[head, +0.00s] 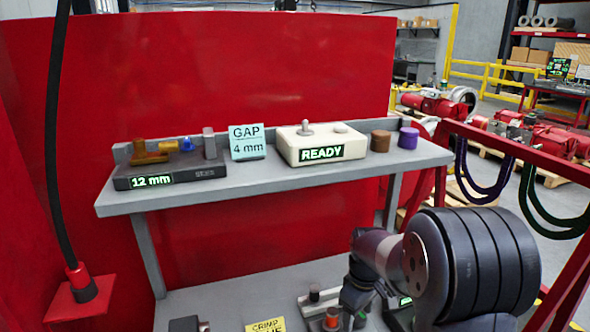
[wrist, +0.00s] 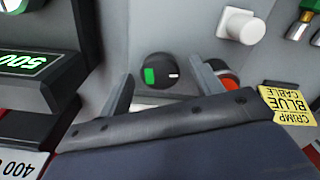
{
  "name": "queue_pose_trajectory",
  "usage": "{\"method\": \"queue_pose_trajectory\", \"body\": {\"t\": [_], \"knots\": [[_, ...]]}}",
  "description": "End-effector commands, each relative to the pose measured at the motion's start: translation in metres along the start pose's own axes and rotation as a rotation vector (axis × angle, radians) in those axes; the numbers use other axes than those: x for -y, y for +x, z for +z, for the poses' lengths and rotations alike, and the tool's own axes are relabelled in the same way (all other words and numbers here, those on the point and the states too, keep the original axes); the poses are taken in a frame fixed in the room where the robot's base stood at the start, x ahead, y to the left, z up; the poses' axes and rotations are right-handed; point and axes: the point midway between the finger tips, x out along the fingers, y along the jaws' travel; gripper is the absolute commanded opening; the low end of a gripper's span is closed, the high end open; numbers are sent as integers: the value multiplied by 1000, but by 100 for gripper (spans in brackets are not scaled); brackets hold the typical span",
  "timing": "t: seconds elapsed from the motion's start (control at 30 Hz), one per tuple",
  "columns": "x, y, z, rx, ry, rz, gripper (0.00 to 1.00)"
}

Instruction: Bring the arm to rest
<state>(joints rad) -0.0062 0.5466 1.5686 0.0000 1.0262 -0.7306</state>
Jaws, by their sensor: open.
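My gripper (wrist: 162,76) shows in the wrist view as two grey fingers held apart, with nothing clasped between them. A round dark knob (wrist: 160,70) with a green patch and a white mark shows in the gap beyond the fingertips. I cannot tell how far off it is. In the head view my arm (head: 385,255) reaches down to the lower right, and my gripper (head: 354,300) is low over the lower shelf, its fingertips not clear. An orange-red topped part (wrist: 228,78) is just right of the right finger.
The lower shelf (head: 235,300) holds small parts and a yellow crimp label (head: 265,326). Above it, the grey upper shelf (head: 270,188) carries a 12 mm gauge (head: 170,176), a gap card (head: 247,142) and a READY box (head: 322,145). A red frame (head: 520,150) stands right.

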Motion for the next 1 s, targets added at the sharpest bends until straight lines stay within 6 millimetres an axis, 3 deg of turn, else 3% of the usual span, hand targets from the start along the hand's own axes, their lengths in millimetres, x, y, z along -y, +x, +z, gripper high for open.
{"method": "queue_pose_trajectory", "body": {"t": [0.4,1.0], "knots": [[0,0,0,0,-235,0,62],[2,-4,3,1,-248,-2,62]]}}
